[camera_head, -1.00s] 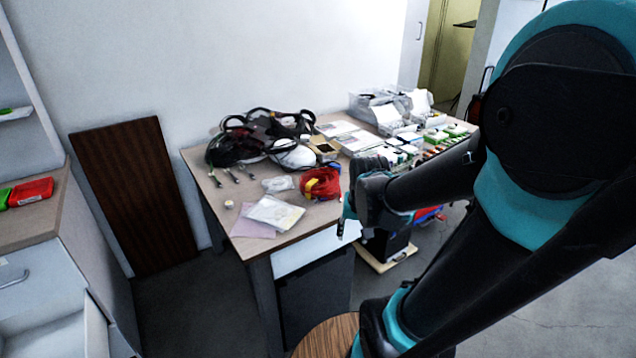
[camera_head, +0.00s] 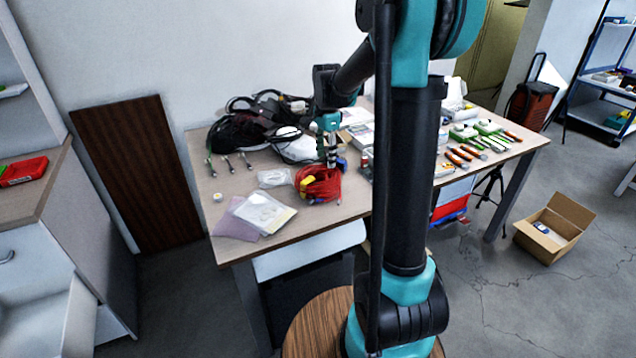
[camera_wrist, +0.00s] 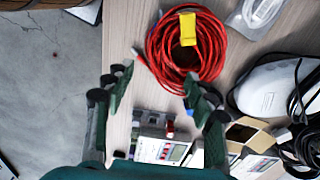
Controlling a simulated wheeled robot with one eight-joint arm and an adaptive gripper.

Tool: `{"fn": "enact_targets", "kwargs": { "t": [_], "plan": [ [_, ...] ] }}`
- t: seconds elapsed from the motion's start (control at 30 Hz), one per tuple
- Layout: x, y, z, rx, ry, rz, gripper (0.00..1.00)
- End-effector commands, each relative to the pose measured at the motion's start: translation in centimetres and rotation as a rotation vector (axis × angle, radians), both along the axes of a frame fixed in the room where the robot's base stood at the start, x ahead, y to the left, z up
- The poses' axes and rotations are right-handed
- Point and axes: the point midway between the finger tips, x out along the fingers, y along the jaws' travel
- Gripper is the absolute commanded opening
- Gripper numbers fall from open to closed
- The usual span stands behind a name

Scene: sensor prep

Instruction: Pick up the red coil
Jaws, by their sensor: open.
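The red coil (camera_head: 322,190) is a bundle of red cable lying on the table near its front edge, with a yellow tag on it. In the wrist view the coil (camera_wrist: 170,58) lies ahead of the fingertips, with the yellow tag on top and a loose end toward the left finger. My gripper (camera_head: 331,150) points down above the table just behind the coil. In the wrist view my gripper (camera_wrist: 158,82) is open, its fingers apart with nothing held between them. I cannot tell its exact height over the coil.
The table (camera_head: 300,225) also holds a clear bag (camera_head: 275,178) left of the coil, a white helmet-like object (camera_wrist: 280,88) with black cables, and small boxed devices (camera_wrist: 165,148). Tools lie at the right. An open cardboard box (camera_head: 553,230) stands on the floor.

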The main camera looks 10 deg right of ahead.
Motion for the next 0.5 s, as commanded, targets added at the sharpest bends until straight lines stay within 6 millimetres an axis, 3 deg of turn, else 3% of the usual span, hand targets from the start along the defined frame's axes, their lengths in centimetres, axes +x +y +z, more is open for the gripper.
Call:
{"fn": "enact_targets", "kwargs": {
  "t": [0.3,0.5],
  "plan": [
    [0.0,0.0,-6.3,0.0,-0.001,0.002,0.55],
    [0.0,0.0,-8.3,0.0,-0.001,0.002,0.55]
  ]
}}
